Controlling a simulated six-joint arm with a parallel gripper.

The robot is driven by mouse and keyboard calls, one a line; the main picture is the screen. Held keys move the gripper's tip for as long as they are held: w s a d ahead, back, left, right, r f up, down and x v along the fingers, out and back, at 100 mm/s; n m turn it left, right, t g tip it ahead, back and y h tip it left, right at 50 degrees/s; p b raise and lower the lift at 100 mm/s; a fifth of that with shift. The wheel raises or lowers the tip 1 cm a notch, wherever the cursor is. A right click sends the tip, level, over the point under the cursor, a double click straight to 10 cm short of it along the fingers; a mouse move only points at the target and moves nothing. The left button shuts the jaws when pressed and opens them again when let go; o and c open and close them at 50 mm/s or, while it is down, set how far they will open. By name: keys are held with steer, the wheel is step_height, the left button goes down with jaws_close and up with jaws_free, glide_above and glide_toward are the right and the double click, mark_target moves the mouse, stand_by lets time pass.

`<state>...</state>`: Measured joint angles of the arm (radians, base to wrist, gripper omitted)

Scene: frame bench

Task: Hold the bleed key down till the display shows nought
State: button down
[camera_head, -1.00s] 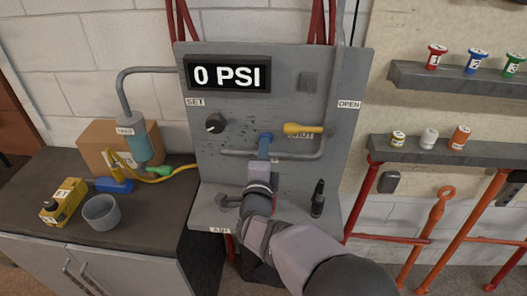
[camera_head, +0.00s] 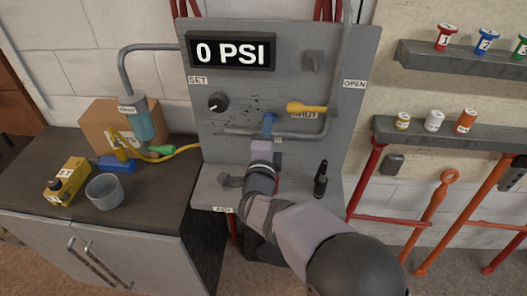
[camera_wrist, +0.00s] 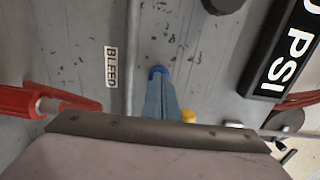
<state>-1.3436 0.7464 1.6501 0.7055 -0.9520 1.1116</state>
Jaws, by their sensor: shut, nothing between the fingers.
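The display (camera_head: 231,52) at the top of the grey panel reads 0 PSI; part of it shows in the wrist view (camera_wrist: 283,60). My gripper (camera_head: 268,125) is shut and empty, its blue-grey fingers (camera_wrist: 160,95) reaching the panel below the display. A bright blue round piece (camera_wrist: 158,71), apparently the bleed key, shows at the fingertips in the wrist view. The fingers cover most of it; they look in contact, but how far it is pressed cannot be told. The BLEED label (camera_wrist: 111,67) is beside it.
A yellow lever (camera_head: 307,108) lies across the SHUT label, right of my fingers. A black knob (camera_head: 218,102) is to the left, and a pipe (camera_head: 240,131) crosses near the fingers. A dark upright tool (camera_head: 320,180) stands on the panel's ledge.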

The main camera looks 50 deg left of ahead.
steer(key=b+v, duration=0.5)
steer(key=v, duration=0.9)
steer(key=w+d+f+n+g+h, duration=0.1)
steer(key=w+d+f+n+h, duration=0.15)
steer(key=w+d, duration=0.35)
steer(key=w+d+f+n+g+h, duration=0.1)
steer(key=w+d+f+n+g, duration=0.2)
steer(key=w, duration=0.5)
steer(key=w+d+f+g+h, duration=0.1)
steer(key=w+d+f+h, duration=0.1)
steer(key=d+f, duration=0.35)
steer(key=w+d+f+h, duration=0.2)
steer(key=d, duration=0.6)
steer(key=s+d+f+n+g+h, duration=0.1)
steer(key=s+d+f+g, duration=0.1)
steer(key=d, duration=0.6)
steer(key=s+d+f+n+g+h, duration=0.1)
steer(key=d+f+n+h, duration=0.15)
steer(key=d, duration=0.55)
steer(key=s+d+f+g+h, duration=0.1)
steer(key=s+d+g, duration=0.3)
steer(key=s+d, duration=0.7)
steer(key=d+f, duration=0.1)
steer(key=d, duration=0.2)
steer(key=shift+g+h+p, duration=0.4)
